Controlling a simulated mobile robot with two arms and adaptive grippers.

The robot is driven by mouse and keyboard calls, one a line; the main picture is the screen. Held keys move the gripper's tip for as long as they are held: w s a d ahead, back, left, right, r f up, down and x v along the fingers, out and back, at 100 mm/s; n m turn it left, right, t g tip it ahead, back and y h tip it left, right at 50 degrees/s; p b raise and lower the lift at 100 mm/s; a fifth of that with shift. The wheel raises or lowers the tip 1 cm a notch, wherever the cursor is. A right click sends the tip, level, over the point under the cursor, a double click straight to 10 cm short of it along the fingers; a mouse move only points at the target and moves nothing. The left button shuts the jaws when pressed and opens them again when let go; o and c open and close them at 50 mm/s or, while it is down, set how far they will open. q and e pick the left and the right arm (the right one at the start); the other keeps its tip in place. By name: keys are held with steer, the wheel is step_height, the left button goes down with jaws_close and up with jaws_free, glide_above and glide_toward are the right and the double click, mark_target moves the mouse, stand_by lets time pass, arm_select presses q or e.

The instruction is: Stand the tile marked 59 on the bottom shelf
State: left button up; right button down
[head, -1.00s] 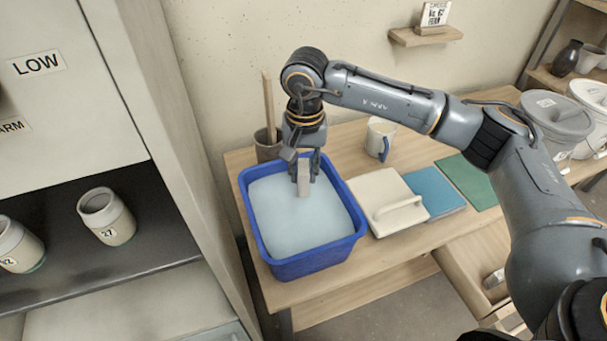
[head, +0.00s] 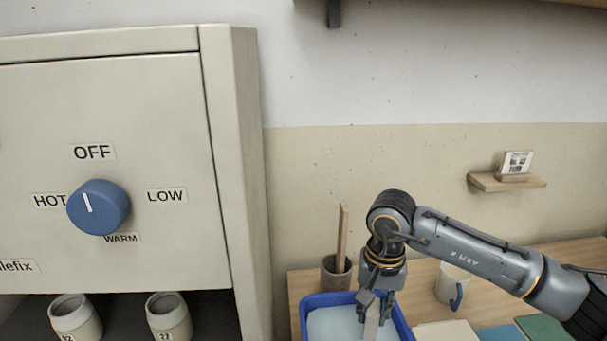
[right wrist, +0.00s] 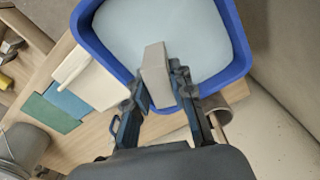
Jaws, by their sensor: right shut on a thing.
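My right gripper (head: 373,298) is shut on a grey-beige tile (head: 371,324), held upright over the blue tub (head: 402,322) of pale liquid. In the right wrist view the tile (right wrist: 155,72) stands between the two fingers (right wrist: 158,92), over the tub near its rim (right wrist: 239,45). I see no number on the tile in either view, and I cannot tell whether its lower end touches the liquid. The cabinet shelf (head: 120,318) at lower left shows only in part. The bottom shelf is out of the head view now. My left gripper is not in view.
Two pots (head: 75,316) (head: 169,315) stand on the dark cabinet shelf, below a panel with a blue knob (head: 98,207). Behind the tub is a cup with a wooden stick (head: 341,240). A mug (head: 452,284) and flat boards (head: 500,333) lie to its right.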

steer(key=s+d+r+n+p, duration=0.1)
steer(key=s+d+n+p, duration=0.1)
steer(key=s, duration=1.1)
steer(key=shift+d+n, duration=0.35)
steer(key=shift+n, duration=0.45)
